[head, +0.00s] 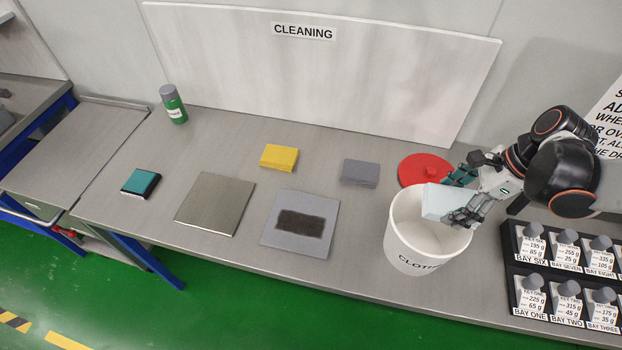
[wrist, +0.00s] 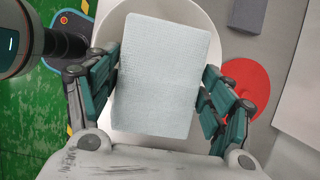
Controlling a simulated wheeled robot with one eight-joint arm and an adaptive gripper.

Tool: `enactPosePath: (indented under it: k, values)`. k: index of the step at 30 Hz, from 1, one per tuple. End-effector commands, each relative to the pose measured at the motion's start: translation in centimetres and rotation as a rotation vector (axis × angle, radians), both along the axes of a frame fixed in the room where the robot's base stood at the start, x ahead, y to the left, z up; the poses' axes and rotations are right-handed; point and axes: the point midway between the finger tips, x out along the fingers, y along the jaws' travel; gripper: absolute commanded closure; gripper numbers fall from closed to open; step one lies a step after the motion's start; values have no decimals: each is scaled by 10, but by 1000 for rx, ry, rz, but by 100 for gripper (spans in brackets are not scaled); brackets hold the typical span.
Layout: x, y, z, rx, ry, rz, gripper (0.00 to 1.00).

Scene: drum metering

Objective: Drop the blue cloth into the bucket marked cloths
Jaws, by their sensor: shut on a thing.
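A pale blue folded cloth (head: 438,201) is held between the teal fingers of my gripper (head: 460,197) in the head view. In the wrist view the cloth (wrist: 158,75) fills the space between the two fingers of my gripper (wrist: 157,95), which touch its sides. The white bucket (head: 408,238) stands on the bench, with lettering on its front that begins "CLOT". The cloth is over the bucket's open mouth, at its upper right part in the head view. In the wrist view the bucket's rim (wrist: 194,12) shows behind the cloth. The bucket's inside is largely hidden there.
A red lid (head: 420,169) lies behind the bucket. A rack of labelled bays (head: 562,275) stands to its right. Grey (head: 360,172) and yellow (head: 279,157) blocks, a stained plate (head: 268,243), a plain metal plate (head: 214,205), a teal-topped block (head: 141,182) and a green bottle (head: 173,105) are leftward.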

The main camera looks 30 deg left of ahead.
Motion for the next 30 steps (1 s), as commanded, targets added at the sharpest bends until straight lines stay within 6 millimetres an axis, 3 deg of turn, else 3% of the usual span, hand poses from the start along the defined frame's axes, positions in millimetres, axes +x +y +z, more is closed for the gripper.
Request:
enactPosePath:
  k: [18,28,29,30]
  values:
    - [0,0,-56,0,0,1,51]
    - [-1,0,-59,0,1,1,51]
    - [-1,0,-59,0,1,1,21]
    - [-1,0,-59,0,1,1,12]
